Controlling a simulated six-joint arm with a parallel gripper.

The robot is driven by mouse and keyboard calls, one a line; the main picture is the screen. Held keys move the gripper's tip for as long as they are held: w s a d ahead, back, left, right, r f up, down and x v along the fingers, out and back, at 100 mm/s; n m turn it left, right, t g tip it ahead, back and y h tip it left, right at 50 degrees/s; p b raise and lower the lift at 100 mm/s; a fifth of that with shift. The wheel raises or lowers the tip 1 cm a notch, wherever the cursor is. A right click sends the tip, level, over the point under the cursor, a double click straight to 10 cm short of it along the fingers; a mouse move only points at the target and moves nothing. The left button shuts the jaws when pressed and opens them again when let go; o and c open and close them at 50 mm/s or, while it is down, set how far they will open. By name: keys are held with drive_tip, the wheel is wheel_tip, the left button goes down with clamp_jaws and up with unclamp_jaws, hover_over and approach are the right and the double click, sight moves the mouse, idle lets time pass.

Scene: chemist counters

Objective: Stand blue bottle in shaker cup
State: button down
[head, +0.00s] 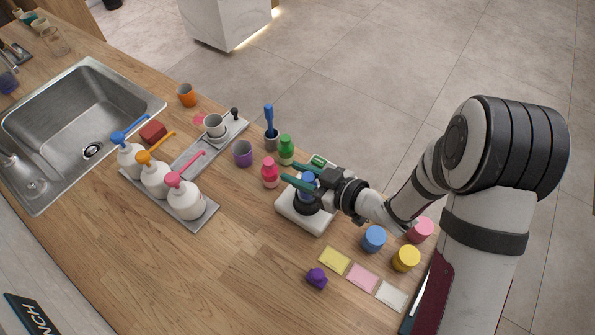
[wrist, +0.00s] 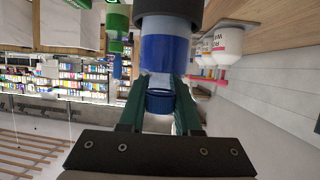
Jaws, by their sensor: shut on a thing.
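The blue bottle (head: 308,181) is between the dark green fingers of my gripper (head: 284,172). In the wrist view the blue bottle (wrist: 165,54) hangs from my gripper (wrist: 160,84), which is shut around its narrow neck, below the dark blue cap. The black shaker cup (head: 304,206) stands on a white shaker base (head: 291,215), directly under the bottle. In the wrist view the dark rim of the cup (wrist: 168,17) overlaps the bottle's lower end. The bottle looks upright. Whether its foot touches the cup's floor is hidden.
A pink bottle (head: 270,173) and a green bottle (head: 286,151) stand close left of the shaker. A blue jar (head: 373,239) and a yellow jar (head: 406,258) stand to the right. Pump bottles (head: 187,200) are on a tray at left. The front counter is mostly clear.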

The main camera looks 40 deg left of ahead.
drive_tip(key=shift+f, duration=0.3)
drive_tip(key=c, duration=0.6)
unclamp_jaws()
drive_tip(key=shift+r, duration=0.25)
drive_tip(key=w+v, duration=0.1)
drive_tip(key=v, duration=1.1)
drive_tip(key=shift+s, duration=0.45)
